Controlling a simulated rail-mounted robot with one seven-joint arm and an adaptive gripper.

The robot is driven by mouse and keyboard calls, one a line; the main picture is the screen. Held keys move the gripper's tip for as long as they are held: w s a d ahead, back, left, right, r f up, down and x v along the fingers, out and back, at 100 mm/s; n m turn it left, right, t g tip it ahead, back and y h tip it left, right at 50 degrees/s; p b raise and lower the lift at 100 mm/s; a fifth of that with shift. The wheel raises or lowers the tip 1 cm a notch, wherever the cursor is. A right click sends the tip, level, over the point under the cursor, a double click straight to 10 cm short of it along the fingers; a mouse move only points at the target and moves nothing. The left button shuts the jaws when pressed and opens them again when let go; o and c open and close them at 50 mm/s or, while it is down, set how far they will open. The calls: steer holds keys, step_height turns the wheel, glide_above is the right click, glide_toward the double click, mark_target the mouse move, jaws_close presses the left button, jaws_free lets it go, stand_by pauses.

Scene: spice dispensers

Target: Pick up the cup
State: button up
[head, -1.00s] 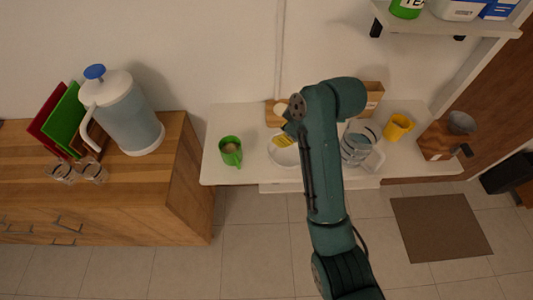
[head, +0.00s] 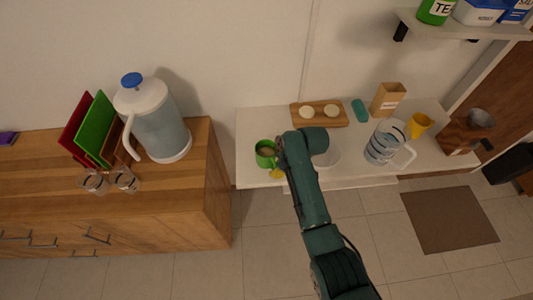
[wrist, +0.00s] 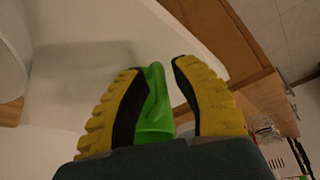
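A green cup (head: 263,150) with a pale brown top inside stands upright at the left end of the white counter. My gripper (head: 277,173) hangs just in front and to the right of it in the head view, mostly hidden by my arm. In the wrist view the yellow-ridged fingers of my gripper (wrist: 157,68) are spread apart. The green cup (wrist: 155,110) shows between them, handle towards the camera. It is close to the left finger, with a gap to the right finger; I cannot tell whether the left finger touches it.
On the white counter (head: 255,120) are a board with two round pieces (head: 318,113), a white bowl (head: 328,152), a glass pitcher (head: 385,142) and a yellow cup (head: 418,125). A wooden cabinet (head: 215,180) with a large jug (head: 152,120) stands left, across a narrow gap.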

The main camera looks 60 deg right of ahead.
steer(key=shift+x, duration=0.8)
steer(key=shift+w, duration=0.1)
jaws_close()
steer(key=shift+d+r, duration=0.1)
steer(key=shift+r, duration=0.15)
steer(key=shift+h, duration=0.4)
step_height(320, 180, up, 11)
steer(key=shift+w+f+b, duration=0.1)
steer(key=shift+b, duration=0.3)
